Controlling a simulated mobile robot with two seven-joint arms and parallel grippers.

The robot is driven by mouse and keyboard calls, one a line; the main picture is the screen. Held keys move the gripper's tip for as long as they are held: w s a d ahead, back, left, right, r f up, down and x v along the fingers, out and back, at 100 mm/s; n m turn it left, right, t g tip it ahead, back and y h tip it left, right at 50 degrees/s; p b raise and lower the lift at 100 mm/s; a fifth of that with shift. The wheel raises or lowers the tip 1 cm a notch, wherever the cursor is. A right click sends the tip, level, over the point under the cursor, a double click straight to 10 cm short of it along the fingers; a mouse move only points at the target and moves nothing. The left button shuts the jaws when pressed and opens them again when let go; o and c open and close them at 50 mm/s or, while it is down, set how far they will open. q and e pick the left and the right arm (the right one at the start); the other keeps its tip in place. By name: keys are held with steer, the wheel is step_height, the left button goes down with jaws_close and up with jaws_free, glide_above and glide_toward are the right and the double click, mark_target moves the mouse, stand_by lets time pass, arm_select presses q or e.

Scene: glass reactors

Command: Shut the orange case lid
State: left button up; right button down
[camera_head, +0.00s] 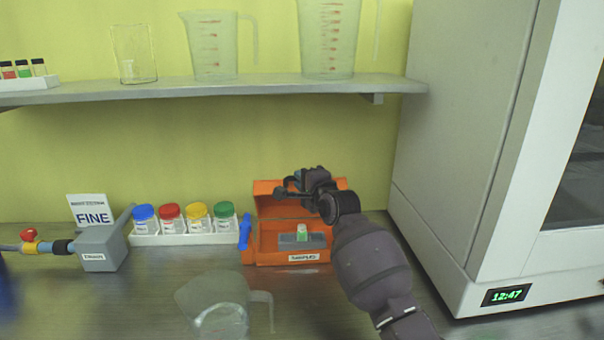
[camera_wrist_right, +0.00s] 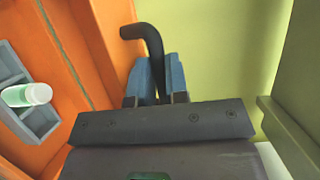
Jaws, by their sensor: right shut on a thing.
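The orange case (camera_head: 262,248) stands open on the bench, with its lid (camera_head: 268,198) raised at the back. A label on its front seems to read "SAMPLES". Inside, a grey rack (camera_head: 290,242) holds a green-capped vial (camera_head: 302,232); the vial also shows in the right wrist view (camera_wrist_right: 27,95). My right gripper (camera_head: 296,186) is at the raised lid and covers part of it. In the right wrist view its blue fingertips (camera_wrist_right: 156,80) are shut on a black bent handle (camera_wrist_right: 147,33) beside the orange lid (camera_wrist_right: 112,35). My left gripper is not in view.
A clear jug (camera_head: 217,305) stands in front of the case. A blue clamp-like piece (camera_head: 244,232) is at the case's left side. Left of it is a white rack (camera_head: 185,238) of several coloured-cap jars. A white cabinet (camera_head: 450,150) stands at right, and a shelf (camera_head: 210,92) runs above.

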steer(key=s+f+n+t+y, duration=0.1)
steer(key=s+f+t, duration=0.1)
steer(key=s+f, duration=0.4)
steer(key=shift+s+b, duration=0.4)
steer(key=shift+s, duration=0.1)
